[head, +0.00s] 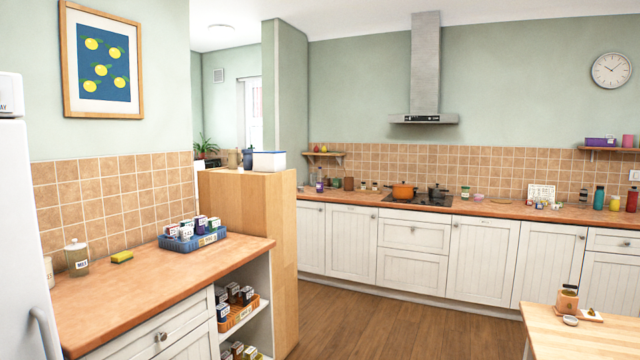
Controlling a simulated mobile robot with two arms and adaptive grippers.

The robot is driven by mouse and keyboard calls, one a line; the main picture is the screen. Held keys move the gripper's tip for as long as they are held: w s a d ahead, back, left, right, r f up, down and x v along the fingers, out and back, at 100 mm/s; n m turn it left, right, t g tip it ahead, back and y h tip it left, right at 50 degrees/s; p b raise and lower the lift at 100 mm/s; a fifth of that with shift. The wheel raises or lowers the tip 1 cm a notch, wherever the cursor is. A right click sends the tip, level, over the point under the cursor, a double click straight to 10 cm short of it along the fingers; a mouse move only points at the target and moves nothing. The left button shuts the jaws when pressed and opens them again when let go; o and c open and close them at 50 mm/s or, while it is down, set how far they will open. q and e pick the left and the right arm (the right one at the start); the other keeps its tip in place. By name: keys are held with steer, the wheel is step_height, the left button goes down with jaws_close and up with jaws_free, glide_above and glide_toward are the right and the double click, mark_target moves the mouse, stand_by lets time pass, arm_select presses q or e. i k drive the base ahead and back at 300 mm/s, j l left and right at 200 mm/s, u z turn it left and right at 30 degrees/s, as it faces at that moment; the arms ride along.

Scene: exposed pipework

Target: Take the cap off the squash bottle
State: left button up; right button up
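I cannot tell for sure which item is the squash bottle. A small dark purple bottle (319,181) stands upright at the left end of the far worktop. A teal bottle (599,198) and a red bottle with a dark top (632,200) stand upright at the far right of the same worktop. Labels and caps there are too small to read. Neither of my grippers is in view.
A near counter (150,285) on the left holds a blue basket (193,238) of labelled containers, a jar (77,258) and a sponge (122,257). A hob with an orange pot (403,191) sits mid-worktop. A wooden table (580,335) is at lower right. The floor (400,325) between is clear.

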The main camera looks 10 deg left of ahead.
mark_target(319, 182)
steer(key=i+j, duration=0.15)
steer(key=i, duration=0.5)
steer(key=i+j, duration=0.15)
steer(key=i, duration=0.55)
steer(key=i+j, duration=0.15)
steer(key=i, duration=0.5)
steer(key=i+l+z, duration=0.25)
steer(key=i, duration=0.7)
steer(key=i+j+z, duration=0.25)
steer(key=i, duration=0.7)
steer(key=i+u, duration=0.25)
steer(key=i, duration=0.4)
steer(key=i+u, duration=0.2)
steer(key=i, duration=0.45)
steer(key=i+l+u, duration=0.25)
steer(key=i, duration=0.35)
